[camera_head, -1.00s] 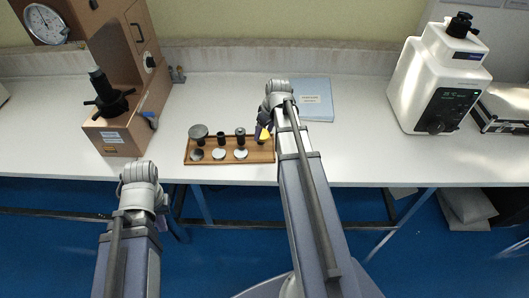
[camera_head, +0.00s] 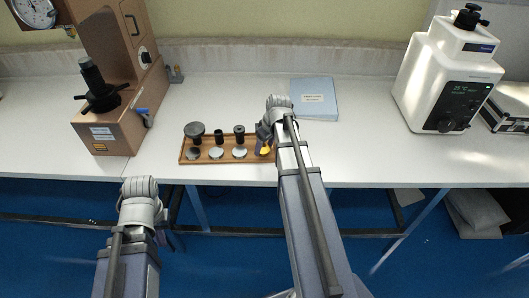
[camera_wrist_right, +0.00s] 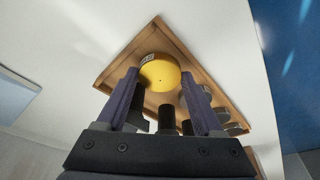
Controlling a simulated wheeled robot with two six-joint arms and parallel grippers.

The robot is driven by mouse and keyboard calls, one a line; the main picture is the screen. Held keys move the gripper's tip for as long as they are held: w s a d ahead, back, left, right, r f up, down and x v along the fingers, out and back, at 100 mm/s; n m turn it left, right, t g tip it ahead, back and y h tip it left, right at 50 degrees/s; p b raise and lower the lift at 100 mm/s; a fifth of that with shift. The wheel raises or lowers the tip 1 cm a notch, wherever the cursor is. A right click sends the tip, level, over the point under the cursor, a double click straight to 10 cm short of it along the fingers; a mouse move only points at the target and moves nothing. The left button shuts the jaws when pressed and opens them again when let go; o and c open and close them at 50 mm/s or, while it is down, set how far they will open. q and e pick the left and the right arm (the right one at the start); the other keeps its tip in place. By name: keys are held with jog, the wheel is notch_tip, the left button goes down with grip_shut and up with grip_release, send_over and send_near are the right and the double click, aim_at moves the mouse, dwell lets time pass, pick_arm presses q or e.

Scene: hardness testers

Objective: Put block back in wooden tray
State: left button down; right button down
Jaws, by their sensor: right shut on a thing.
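The block is a yellow round disc (camera_wrist_right: 160,73) with a small label on its rim. My right gripper (camera_wrist_right: 163,98) is shut on it, with a finger on each side. In the head view the yellow block (camera_head: 265,151) shows at the right end of the wooden tray (camera_head: 222,162), below my right gripper (camera_head: 263,138). In the right wrist view the block is over the tray's corner area; whether it touches the tray floor I cannot tell. My left gripper (camera_head: 140,190) is in front of the table, away from the tray; its fingers are not clearly visible.
The tray holds a dark round anvil (camera_head: 195,130), dark cylinders (camera_head: 239,132) and silver discs (camera_head: 239,153). A blue folder (camera_head: 314,98) lies behind right. A brown hardness tester (camera_head: 120,125) stands left, a white machine (camera_head: 447,80) right. The table between folder and machine is clear.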

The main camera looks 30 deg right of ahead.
jog(key=shift+f, duration=0.55)
pick_arm(q)
jog(key=shift+f, duration=0.45)
pick_arm(e)
jog(key=shift+r, duration=0.15)
pick_arm(q)
jog(key=shift+f, duration=0.15)
pick_arm(e)
jog(key=shift+c, duration=1.5)
grip_release()
pick_arm(q)
notch_tip(320, 180, up, 12)
jog(key=p, duration=1.1)
jog(key=shift+p, duration=0.3)
pick_arm(e)
jog(key=v, duration=1.2)
